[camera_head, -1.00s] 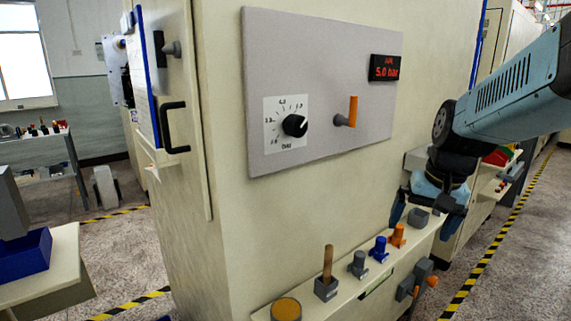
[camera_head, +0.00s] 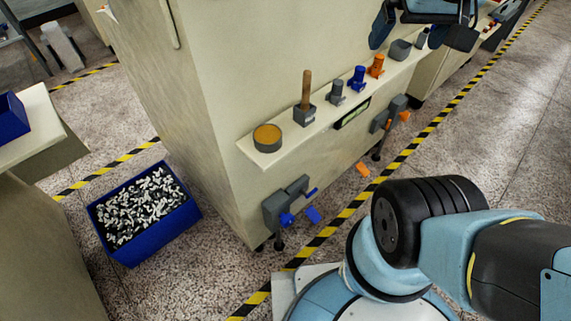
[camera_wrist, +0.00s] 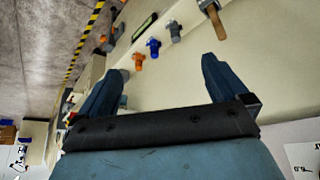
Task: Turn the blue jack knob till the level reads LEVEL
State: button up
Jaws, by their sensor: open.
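The blue jack knob (camera_head: 287,219) is on the grey jack bracket (camera_head: 284,203) low on the near left of the cabinet front, above the floor. The level (camera_head: 352,114) is a dark-framed greenish strip on the front edge of the shelf. It also shows in the wrist view (camera_wrist: 145,27), but its reading is too small to tell. My gripper (camera_head: 422,35) is open and empty at the top of the head view, well above and to the right of the blue knob. In the wrist view my gripper (camera_wrist: 162,66) has its two blue fingers spread apart.
A second jack with an orange knob (camera_head: 404,116) is farther right. The shelf (camera_head: 262,160) holds a wooden-handled tool (camera_head: 306,95), a blue fitting (camera_head: 357,78) and an orange fitting (camera_head: 376,65). A blue bin (camera_head: 130,258) of small parts stands on the floor left.

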aim_at(287, 219)
jog(key=z, duration=0.55)
jog(key=k, duration=1.65)
jog(key=u, duration=0.6)
